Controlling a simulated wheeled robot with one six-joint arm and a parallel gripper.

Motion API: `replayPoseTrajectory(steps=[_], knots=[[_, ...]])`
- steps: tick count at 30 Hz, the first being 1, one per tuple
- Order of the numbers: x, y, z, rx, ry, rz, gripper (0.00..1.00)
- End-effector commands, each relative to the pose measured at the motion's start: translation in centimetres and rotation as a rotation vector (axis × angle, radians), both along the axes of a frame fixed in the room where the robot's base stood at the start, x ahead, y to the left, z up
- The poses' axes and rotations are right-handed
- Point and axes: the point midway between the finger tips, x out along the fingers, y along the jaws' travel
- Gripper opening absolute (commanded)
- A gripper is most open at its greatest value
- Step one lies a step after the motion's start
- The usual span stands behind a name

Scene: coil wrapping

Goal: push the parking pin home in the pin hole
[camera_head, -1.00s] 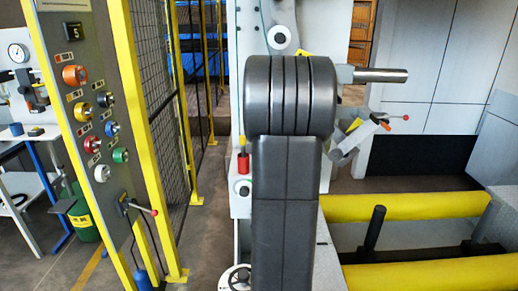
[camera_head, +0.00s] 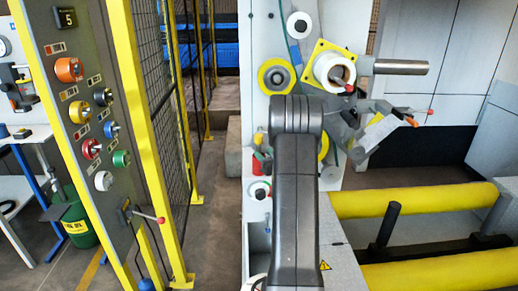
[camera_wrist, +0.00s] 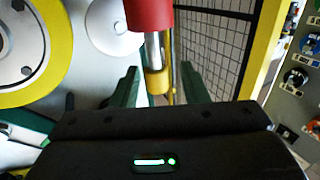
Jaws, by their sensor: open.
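In the wrist view, an upright part shows a red cylinder (camera_wrist: 149,14), a bare metal shaft (camera_wrist: 154,48) and a yellow end (camera_wrist: 158,80). It looks like the parking pin with its seat. Which piece is the pin and where the hole's edge lies, I cannot tell. A length of shaft shows between red and yellow. My gripper (camera_wrist: 160,76) is open, with one dark green finger on each side of the shaft and yellow end. I see gaps on both sides. In the head view my arm hides most of the gripper; a small red patch (camera_head: 268,167) shows beside it.
A yellow-rimmed roller (camera_head: 276,76) and a white spool on a yellow plate (camera_head: 333,71) are on the machine face. A metal bar (camera_head: 400,67) sticks out right. A control panel (camera_head: 85,120) and yellow-framed mesh fence (camera_head: 184,120) stand left. Yellow rollers (camera_head: 415,200) lie lower right.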

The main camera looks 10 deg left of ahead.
Motion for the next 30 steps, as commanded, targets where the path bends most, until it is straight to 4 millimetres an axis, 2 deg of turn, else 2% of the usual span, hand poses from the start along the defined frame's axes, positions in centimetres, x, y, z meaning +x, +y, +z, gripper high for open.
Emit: replayPoseTrajectory(steps=[8,18,27,30], knots=[[1.6,1.3,0.1,-0.001,0.001,0.0,0.4],[4.9,3.6,-0.1,0.001,-0.001,0.0,0.4],[5.2,3.9,-0.3,0.001,0.001,-0.001,0.4],[5.2,3.8,-0.3,0.001,0.001,-0.001,0.21]])
